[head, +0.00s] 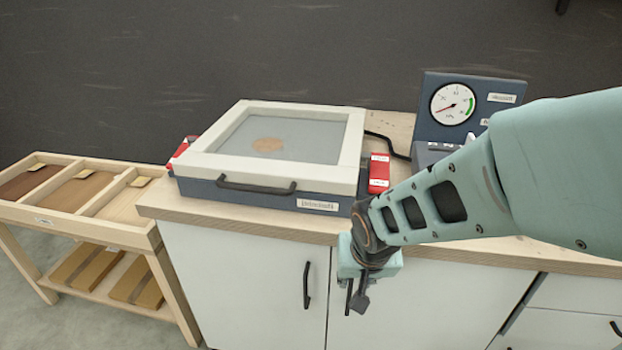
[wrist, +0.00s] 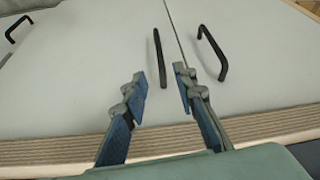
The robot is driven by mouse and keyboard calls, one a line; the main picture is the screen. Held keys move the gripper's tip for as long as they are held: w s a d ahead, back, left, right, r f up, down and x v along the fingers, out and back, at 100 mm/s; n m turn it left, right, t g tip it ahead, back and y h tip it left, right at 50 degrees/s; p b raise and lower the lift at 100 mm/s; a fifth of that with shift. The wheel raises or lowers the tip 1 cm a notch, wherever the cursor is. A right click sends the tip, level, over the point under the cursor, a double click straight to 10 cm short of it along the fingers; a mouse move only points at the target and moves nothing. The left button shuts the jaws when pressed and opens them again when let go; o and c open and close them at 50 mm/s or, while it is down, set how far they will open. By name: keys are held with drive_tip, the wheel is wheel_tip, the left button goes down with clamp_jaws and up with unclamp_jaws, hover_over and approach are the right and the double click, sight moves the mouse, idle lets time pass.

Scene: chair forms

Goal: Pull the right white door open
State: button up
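The right white door (head: 430,300) is shut, flush in the cabinet front below the worktop. In the wrist view, which shows the cabinet upside down, this door (wrist: 90,75) lies left of the seam. Its black bar handle (wrist: 159,57) stands near the seam, just beyond my fingertips and in line with the gap between them. My gripper (wrist: 162,78) is open and empty, with a finger on either side of that line. In the head view my gripper (head: 358,288) hangs before the door's seam-side edge, hiding much of the handle area.
The left white door (head: 250,270) has its own black handle (head: 307,285), close across the seam. Drawers (head: 570,325) stand at the right. The worktop edge (head: 240,227) overhangs the doors. A framed device (head: 255,188) and a gauge box (head: 475,90) sit on top. A wooden rack (head: 75,225) stands left.

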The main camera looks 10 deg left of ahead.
sight(350, 290)
drive_tip(key=b+x, duration=0.7)
drive_tip(key=x, duration=0.3)
drive_tip(key=shift+w+f, duration=0.15)
drive_tip(key=shift+f, duration=0.25)
clamp_jaws()
